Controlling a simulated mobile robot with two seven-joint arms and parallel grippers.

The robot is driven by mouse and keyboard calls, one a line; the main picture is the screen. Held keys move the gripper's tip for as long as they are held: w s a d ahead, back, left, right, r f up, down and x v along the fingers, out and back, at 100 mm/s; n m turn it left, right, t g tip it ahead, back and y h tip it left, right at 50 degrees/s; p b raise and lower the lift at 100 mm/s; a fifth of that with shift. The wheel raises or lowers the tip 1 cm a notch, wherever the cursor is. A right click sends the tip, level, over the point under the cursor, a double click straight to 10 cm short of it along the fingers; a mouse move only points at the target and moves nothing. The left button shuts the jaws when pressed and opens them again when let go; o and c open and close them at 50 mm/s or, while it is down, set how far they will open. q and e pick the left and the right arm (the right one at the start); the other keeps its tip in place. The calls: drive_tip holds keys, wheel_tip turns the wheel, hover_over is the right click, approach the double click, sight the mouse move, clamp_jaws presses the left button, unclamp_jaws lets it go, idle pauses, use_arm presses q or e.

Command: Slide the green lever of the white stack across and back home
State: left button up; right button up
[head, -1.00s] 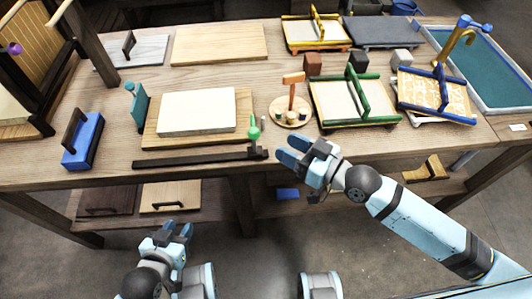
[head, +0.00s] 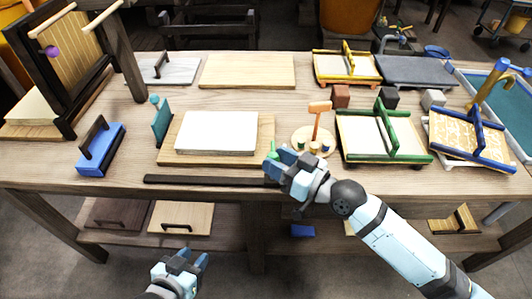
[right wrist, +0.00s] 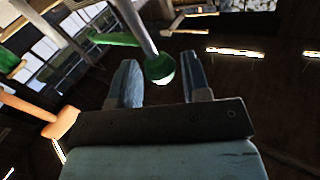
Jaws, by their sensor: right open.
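The white stack (head: 217,133) lies on a wooden board (head: 168,151) at the front of the table, with a dark rail (head: 210,180) along its near side. The green lever (head: 272,154) stands at the rail's right end, partly hidden by my right gripper (head: 279,160). In the right wrist view its round green knob (right wrist: 160,68) and grey stem show between the two open fingers (right wrist: 162,85), with gaps on both sides. My left gripper (head: 192,259) is low in front of the table, empty, its fingers apart.
A blue block with a handle (head: 101,150) and a teal upright piece (head: 160,122) stand left of the stack. A round wooden stand with an orange mallet (head: 318,115) and a green-framed press (head: 385,135) are close by on the right.

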drive_tip(key=x, duration=0.2)
drive_tip(key=shift+w+a, duration=0.15)
drive_tip(key=shift+a, duration=0.05)
use_arm(q)
drive_tip(key=shift+r, duration=0.3)
use_arm(e)
drive_tip(key=shift+w+a, duration=0.25)
drive_tip(key=shift+a, duration=0.1)
use_arm(q)
drive_tip(key=shift+d, duration=0.1)
